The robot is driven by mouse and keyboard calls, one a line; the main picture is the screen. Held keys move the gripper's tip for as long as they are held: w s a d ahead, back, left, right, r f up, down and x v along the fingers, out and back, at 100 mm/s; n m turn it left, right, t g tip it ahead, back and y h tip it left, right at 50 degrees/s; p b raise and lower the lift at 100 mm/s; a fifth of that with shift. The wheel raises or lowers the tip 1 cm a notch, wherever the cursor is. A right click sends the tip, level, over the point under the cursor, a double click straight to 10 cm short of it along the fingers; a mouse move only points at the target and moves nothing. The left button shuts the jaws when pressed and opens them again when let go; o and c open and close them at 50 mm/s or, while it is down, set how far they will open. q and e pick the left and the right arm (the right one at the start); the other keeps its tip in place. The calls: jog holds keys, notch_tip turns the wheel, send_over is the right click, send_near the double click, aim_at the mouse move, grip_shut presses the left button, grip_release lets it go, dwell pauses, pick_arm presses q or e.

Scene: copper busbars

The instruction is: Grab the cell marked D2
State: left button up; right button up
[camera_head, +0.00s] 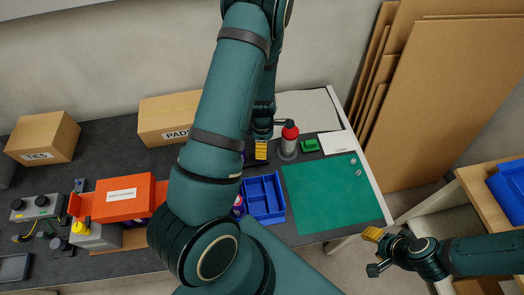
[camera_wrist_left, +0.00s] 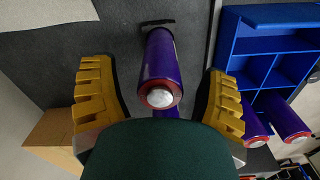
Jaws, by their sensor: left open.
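A purple cell (camera_wrist_left: 160,72) with a red ring and pale end cap stands between the two yellow-padded fingers of my left gripper (camera_wrist_left: 160,100) in the left wrist view. The fingers are open, with a gap on each side of it. No mark such as D2 can be read on it. Two more purple cells (camera_wrist_left: 290,122) (camera_wrist_left: 254,130) are at the right, beside the blue tray. In the head view my left gripper (camera_head: 262,148) is over the table behind the tray, and my arm hides much there. My right gripper (camera_head: 373,252) is apart from the table, its fingers spread and empty.
The blue compartment tray (camera_head: 281,197) sits beside a green mat (camera_head: 330,195). A red-topped bottle (camera_head: 290,143) and a green block (camera_head: 310,146) stand behind. An orange box (camera_head: 125,198) and cartons (camera_head: 42,137) are at the left. The mat is mostly clear.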

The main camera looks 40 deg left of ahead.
pick_arm(q)
grip_shut()
dwell(0.3)
